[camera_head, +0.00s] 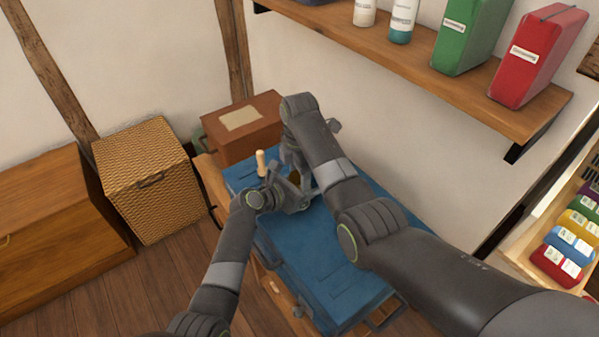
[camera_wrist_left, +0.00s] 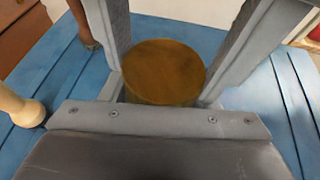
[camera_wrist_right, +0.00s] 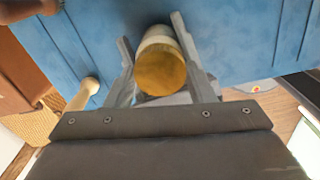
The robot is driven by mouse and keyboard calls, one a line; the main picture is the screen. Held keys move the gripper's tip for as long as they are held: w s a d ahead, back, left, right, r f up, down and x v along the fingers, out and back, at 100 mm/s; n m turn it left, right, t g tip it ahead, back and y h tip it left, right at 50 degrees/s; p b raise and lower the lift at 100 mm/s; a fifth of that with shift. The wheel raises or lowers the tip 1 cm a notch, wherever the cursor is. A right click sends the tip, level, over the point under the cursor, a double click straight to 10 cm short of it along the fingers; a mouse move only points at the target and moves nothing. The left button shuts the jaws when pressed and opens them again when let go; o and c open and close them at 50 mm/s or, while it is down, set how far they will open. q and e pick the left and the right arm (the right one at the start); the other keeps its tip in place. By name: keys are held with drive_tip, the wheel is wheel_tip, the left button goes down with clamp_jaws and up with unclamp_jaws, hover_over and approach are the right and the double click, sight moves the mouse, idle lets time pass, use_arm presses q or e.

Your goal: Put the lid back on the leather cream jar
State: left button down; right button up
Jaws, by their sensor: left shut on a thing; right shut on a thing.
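The leather cream jar and its lid are between my two grippers above the blue surface. In the right wrist view the jar (camera_wrist_right: 154,36) shows a pale side, with the round amber-brown lid (camera_wrist_right: 161,72) at its near end. The lid also fills the middle of the left wrist view (camera_wrist_left: 163,72). My right gripper (camera_head: 292,165) comes down from above, shut on the lid. My left gripper (camera_head: 303,191) comes in from the left and lower, shut on the jar, whose body is mostly hidden there. I cannot tell whether the lid is fully seated.
The blue surface (camera_head: 335,285) lies below both grippers. A pale wooden handle (camera_head: 261,163) stands close to the left gripper. A brown box (camera_head: 243,128) sits behind, with a wicker basket (camera_head: 150,180) to the left. A wall shelf (camera_head: 400,58) overhangs the back right.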

drive_tip(key=o, duration=1.1)
drive_tip(key=shift+r, duration=2.3)
drive_tip(key=shift+c, duration=0.5)
drive_tip(key=shift+r+n, duration=1)
drive_tip(key=shift+r, duration=0.75)
drive_tip(key=shift+f, duration=0.15)
drive_tip(key=shift+f, duration=3.9)
